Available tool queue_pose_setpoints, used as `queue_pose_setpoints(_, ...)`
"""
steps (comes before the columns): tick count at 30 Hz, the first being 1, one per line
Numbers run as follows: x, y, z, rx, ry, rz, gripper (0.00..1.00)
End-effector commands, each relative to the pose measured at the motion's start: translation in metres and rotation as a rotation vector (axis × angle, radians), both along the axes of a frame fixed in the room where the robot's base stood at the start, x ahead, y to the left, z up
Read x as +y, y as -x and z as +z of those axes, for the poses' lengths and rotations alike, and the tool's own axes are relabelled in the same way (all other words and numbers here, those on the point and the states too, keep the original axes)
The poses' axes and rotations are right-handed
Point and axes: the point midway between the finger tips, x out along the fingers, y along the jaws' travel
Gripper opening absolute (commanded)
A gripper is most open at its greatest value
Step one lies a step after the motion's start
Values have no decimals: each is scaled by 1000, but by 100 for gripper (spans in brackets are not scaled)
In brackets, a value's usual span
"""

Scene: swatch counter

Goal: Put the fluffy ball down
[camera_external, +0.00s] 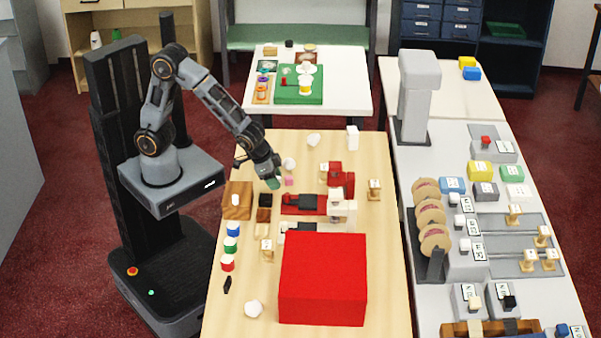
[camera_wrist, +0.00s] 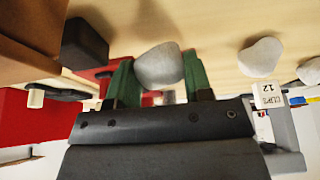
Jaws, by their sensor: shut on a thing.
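My gripper (camera_external: 272,182) is low over the wooden counter (camera_external: 258,147), by its left edge. In the wrist view its two green fingers (camera_wrist: 158,80) are shut on a pale, rounded ball (camera_wrist: 158,63), which I take for the fluffy ball. The fingers hide it in the external view. Its fluffiness and whether it touches the counter cannot be told. Similar white lumps lie free: one beside the gripper (camera_external: 289,163), one farther back (camera_external: 313,140), one near the front (camera_external: 253,308). Two pale lumps show right of the fingers in the wrist view (camera_wrist: 262,56).
A pink block (camera_external: 289,182) is just right of the gripper. A wooden block (camera_external: 238,199) and a black block (camera_external: 265,200) stand in front of it. Red machines (camera_external: 303,204) and a large red box (camera_external: 323,279) fill the middle and front. The counter's back is mostly clear.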

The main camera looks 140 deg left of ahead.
Motion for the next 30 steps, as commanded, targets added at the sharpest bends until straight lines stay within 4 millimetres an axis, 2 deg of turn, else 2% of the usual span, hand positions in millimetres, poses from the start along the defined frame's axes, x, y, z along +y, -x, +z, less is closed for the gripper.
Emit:
queue_pose_setpoints(2,0,0,-6,1,0,-1,25)
queue_pose_setpoints(14,0,0,-11,-1,1,0,25)
queue_pose_setpoints(15,0,0,-9,-1,1,0,49)
queue_pose_setpoints(21,0,0,-9,-1,1,0,68)
queue_pose_setpoints(23,0,0,-9,-1,1,0,72)
queue_pose_setpoints(30,0,0,-7,-1,1,0,72)
